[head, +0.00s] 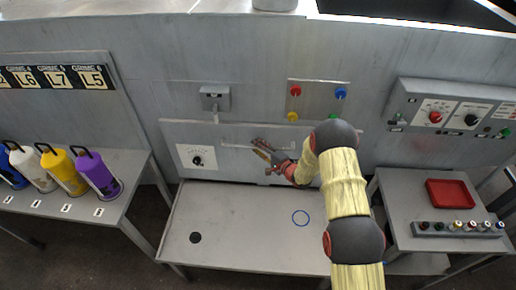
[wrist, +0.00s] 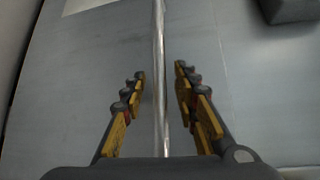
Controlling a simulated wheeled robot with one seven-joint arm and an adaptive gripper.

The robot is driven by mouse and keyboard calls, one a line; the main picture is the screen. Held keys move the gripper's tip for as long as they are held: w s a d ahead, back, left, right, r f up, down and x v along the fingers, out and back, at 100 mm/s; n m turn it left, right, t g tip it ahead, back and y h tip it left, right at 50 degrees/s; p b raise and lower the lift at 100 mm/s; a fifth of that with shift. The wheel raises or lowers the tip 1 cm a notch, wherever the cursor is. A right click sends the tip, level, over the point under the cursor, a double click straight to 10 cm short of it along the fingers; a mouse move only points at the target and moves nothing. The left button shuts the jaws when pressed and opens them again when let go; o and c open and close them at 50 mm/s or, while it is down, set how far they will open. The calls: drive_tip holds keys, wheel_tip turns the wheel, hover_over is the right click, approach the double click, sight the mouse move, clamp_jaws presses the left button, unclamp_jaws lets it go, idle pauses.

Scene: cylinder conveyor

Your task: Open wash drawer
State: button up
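The wash drawer's grey front panel (head: 225,133) is in the machine wall, above a low grey table. A thin horizontal metal handle bar (head: 235,147) crosses it. In the wrist view the handle (wrist: 159,60) runs up the picture between the fingers. My gripper (head: 262,148) is at the handle, reaching in from the right; it also shows in the wrist view (wrist: 160,75). Its fingers are spread on both sides of the bar, with gaps on each side. The drawer looks flush with the wall. My gripper and arm hide part of the panel's right side.
The low table (head: 240,225) below is mostly bare, with a dark hole and a blue ring. Colored bottles (head: 100,175) stand on the left bench. A red tray (head: 450,193) lies on the right bench. A grey box (head: 215,97) and colored knobs sit above the drawer.

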drive_tip(key=shift+c, duration=0.2)
drive_tip(key=c, duration=0.7)
clamp_jaws()
